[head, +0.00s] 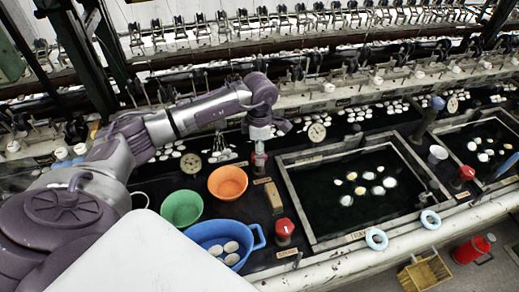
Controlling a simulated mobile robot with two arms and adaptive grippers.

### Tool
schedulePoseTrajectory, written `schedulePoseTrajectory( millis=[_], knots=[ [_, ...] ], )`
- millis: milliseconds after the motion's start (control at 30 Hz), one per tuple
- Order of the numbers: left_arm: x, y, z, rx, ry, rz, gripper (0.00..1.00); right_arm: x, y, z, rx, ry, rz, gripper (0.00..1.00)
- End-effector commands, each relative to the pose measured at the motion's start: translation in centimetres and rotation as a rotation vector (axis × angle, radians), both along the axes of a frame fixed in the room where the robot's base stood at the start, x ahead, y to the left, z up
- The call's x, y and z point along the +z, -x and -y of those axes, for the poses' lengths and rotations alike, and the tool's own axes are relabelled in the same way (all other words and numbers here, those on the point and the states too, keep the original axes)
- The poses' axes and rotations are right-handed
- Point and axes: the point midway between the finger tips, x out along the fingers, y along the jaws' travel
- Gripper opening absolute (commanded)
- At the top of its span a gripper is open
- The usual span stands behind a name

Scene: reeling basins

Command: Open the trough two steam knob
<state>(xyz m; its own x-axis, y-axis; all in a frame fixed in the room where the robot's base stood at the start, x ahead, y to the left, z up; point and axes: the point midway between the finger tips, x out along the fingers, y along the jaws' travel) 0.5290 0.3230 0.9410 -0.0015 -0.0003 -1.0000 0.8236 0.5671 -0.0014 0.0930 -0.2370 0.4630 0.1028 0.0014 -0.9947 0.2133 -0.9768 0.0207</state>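A red knob (284,228) stands on the dark counter at the near left corner of the middle water trough (296,205). Another red knob (466,173) stands near the left side of the right trough (450,150). Small tan label plates lie beside both knobs, too small to read surely. My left arm reaches in from the left. My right gripper is not in view.
A green bowl (182,208), an orange bowl (228,183) and a blue basin (220,233) with cocoons stand left of the knob. A tan brush-like block (274,196) lies close by. Blue rings (376,239) lie on the front edge. Reeling machinery runs along the back.

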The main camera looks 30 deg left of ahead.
Motion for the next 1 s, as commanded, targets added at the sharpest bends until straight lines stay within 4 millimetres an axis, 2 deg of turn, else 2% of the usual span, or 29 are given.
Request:
schedulePoseTrajectory(
  millis=[167,433,467,800,1000],
  knots=[
    [-1.17,0.03,0.00,-0.001,-0.001,-0.001,0.71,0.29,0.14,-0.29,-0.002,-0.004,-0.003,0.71],
    [-1.34,0.01,0.01,-0.001,-0.001,0.001,0.71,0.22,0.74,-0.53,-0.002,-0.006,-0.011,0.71],
    [-1.33,0.01,0.01,-0.001,-0.001,0.001,0.68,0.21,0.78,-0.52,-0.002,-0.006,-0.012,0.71],
    [-1.29,0.02,0.00,-0.001,0.000,0.000,0.11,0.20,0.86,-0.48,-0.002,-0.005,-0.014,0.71],
    [-1.30,0.01,-0.01,0.011,0.000,0.000,0.11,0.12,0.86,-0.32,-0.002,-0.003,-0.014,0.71]
  ],
)
